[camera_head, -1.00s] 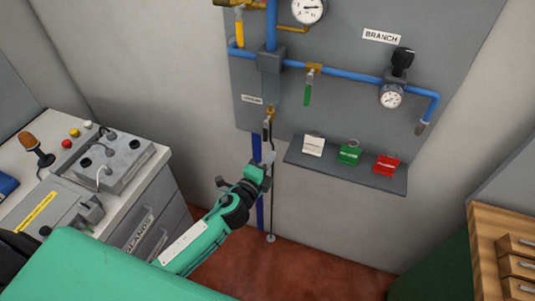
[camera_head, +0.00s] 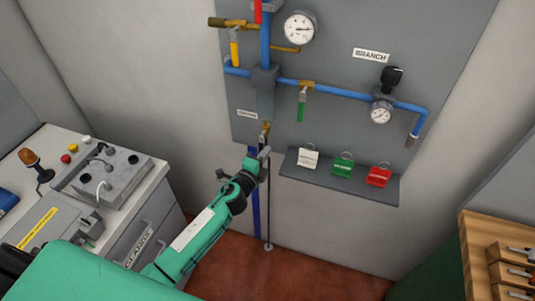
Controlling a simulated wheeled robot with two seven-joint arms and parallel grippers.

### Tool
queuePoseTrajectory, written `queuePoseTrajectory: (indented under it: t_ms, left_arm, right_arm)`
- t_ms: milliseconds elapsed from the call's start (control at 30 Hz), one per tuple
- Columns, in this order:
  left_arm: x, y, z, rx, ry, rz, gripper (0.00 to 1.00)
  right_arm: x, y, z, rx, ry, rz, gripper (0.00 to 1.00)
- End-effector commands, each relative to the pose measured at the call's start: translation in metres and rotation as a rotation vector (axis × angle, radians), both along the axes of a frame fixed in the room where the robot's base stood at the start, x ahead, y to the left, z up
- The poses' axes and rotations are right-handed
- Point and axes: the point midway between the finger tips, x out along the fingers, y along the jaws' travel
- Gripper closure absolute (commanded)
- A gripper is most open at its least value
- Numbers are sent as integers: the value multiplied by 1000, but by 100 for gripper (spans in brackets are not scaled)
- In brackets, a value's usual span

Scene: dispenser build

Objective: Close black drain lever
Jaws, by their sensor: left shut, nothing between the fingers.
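The brass drain valve (camera_head: 266,127) sits at the bottom of the vertical pipe, below the grey filter body (camera_head: 265,100). Its small dark drain lever (camera_head: 262,138) shows just above my gripper and is partly hidden. My left gripper (camera_head: 264,153) is shut and empty, right at the lower end of the lever. I cannot tell whether it touches the lever. My right gripper is out of view.
A green-handled valve (camera_head: 302,104) and a gauge (camera_head: 381,111) are on the blue branch pipe. A shelf (camera_head: 337,182) with white, green and red tags stands to the right of my gripper. A grey control box (camera_head: 108,168) rests on the left cabinet.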

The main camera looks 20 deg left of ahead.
Motion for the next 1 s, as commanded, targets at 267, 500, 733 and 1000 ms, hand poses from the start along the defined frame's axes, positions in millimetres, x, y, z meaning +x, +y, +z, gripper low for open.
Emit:
queuePoseTrajectory:
  t_ms: [267, 500, 733, 1000]
  left_arm:
    - [0, 0, 0, 8, 0, 0, 100]
    - [0, 2, -1, 56, -2, 0, 100]
    - [0, 4, -1, 90, -3, 0, 100]
    - [0, 7, -2, 141, -5, 1, 100]
  right_arm:
    - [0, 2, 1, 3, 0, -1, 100]
    - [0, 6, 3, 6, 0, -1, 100]
    - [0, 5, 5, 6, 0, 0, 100]
    - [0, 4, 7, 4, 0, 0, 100]
